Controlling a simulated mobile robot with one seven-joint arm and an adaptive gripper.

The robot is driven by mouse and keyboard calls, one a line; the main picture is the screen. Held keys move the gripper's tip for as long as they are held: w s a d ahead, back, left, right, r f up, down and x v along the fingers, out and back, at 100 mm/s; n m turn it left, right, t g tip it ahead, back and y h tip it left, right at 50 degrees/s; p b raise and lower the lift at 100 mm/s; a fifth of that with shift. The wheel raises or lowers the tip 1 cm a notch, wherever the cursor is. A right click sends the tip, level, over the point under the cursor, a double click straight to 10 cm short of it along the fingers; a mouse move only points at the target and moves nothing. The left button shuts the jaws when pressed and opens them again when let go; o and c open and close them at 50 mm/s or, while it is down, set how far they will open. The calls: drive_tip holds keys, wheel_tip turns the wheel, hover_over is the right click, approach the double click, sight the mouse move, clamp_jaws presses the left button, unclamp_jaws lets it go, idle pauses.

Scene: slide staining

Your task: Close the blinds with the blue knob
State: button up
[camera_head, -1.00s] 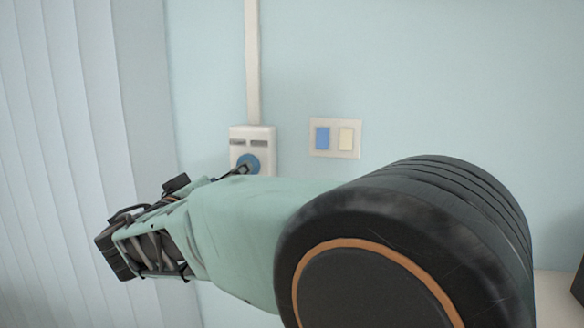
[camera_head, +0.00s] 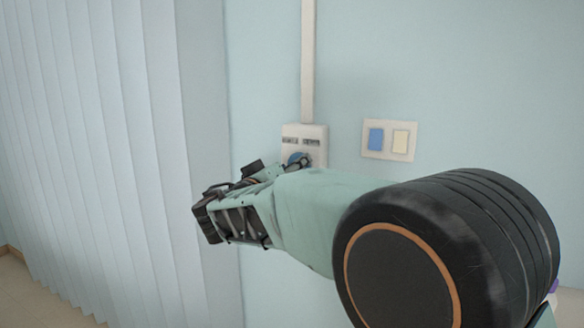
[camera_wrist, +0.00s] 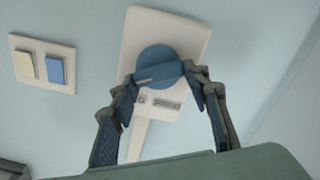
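The blue round knob (camera_wrist: 158,60) with a raised bar across its face sits on a white wall box; the knob also shows, partly hidden, in the head view (camera_head: 297,158). My gripper (camera_wrist: 159,76) faces it in the wrist view, with its fingers spread apart. One fingertip is at each end of the bar; I cannot tell whether they touch it.
A double wall switch (camera_head: 390,140) with one blue and one cream rocker is right of the white box (camera_head: 318,140). A white conduit (camera_head: 308,60) runs up from the box. Part of the floor (camera_head: 25,290) shows at lower left.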

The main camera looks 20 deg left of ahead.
drive_tip(key=c, duration=0.4)
drive_tip(key=shift+f+n+p, duration=0.15)
drive_tip(key=shift+n, duration=3.8)
drive_tip(key=shift+f+n+p, duration=0.2)
drive_tip(key=shift+n, duration=3.7)
drive_tip(key=shift+f+n+p, duration=0.15)
drive_tip(key=shift+n, duration=4.1)
